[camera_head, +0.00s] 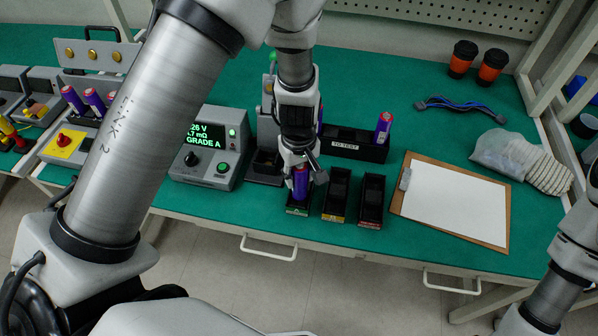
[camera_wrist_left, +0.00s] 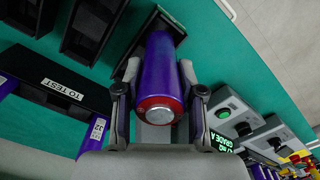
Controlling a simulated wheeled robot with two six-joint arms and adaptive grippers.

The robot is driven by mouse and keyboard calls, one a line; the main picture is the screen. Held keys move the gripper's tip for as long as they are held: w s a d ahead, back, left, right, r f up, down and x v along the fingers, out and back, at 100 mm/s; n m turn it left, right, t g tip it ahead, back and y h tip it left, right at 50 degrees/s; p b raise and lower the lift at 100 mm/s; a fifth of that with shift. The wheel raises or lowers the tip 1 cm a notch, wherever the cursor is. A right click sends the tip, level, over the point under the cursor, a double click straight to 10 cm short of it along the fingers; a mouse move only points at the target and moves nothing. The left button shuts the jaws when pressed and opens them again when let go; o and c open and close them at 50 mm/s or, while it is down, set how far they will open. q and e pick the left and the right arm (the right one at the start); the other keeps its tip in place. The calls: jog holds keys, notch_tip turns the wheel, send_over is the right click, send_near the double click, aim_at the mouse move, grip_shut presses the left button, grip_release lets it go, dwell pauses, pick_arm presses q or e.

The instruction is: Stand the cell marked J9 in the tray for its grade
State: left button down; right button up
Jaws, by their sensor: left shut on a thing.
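My left gripper (camera_head: 303,172) is shut on a purple cell (camera_head: 300,184), held upright with a red end ring up. The cell also shows in the left wrist view (camera_wrist_left: 162,65). Its lower end is at the mouth of the left small black tray (camera_head: 297,211), which has a green label; I cannot tell whether it touches the tray floor. No J9 mark is readable on the held cell. The tester (camera_head: 209,148) displays GRADE A in green. The middle tray (camera_head: 336,196) and the right tray (camera_head: 371,200) look empty. My right gripper is out of view.
The TO TEST rack (camera_head: 355,148), with a purple cell (camera_head: 383,127) standing at its right end, is behind the trays. A clipboard (camera_head: 455,205), a glove (camera_head: 540,168) and a cable bundle (camera_head: 458,105) lie to the right. More purple cells (camera_head: 94,101) stand at the left.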

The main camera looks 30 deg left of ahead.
pick_arm(q)
notch_tip(320, 180, down, 3)
jog(key=shift+r+b, duration=0.1)
jog(key=shift+b, duration=0.95)
jog(key=shift+f, duration=0.35)
jog(key=shift+f, duration=0.2)
jog(key=shift+f, duration=0.2)
